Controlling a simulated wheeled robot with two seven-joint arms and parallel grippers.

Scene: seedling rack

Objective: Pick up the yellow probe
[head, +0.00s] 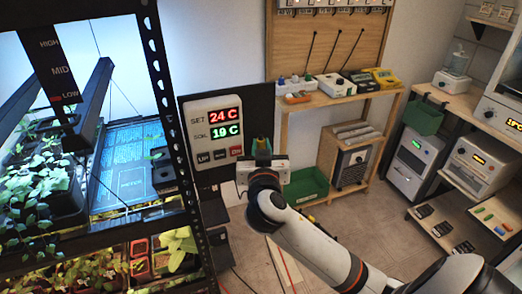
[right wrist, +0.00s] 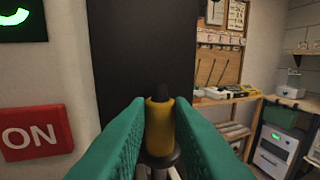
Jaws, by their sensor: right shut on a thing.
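The yellow probe (right wrist: 160,128) stands upright between the teal fingers of my right gripper (right wrist: 160,140) in the right wrist view. It has a black tip on top and a dark collar below. The fingers are shut on it from both sides. In the head view my right gripper (head: 263,150) is in front of the wall near the control panel, with its back to the camera, and it largely hides the probe. My left gripper is in neither view.
The control panel (head: 213,128) with red and green readouts is just left of my right gripper; its red ON button (right wrist: 35,132) shows close. A metal rack (head: 170,110) with seedlings stands at left. A wooden bench (head: 345,96), green bin (head: 306,186) and instrument shelves (head: 470,170) are at right.

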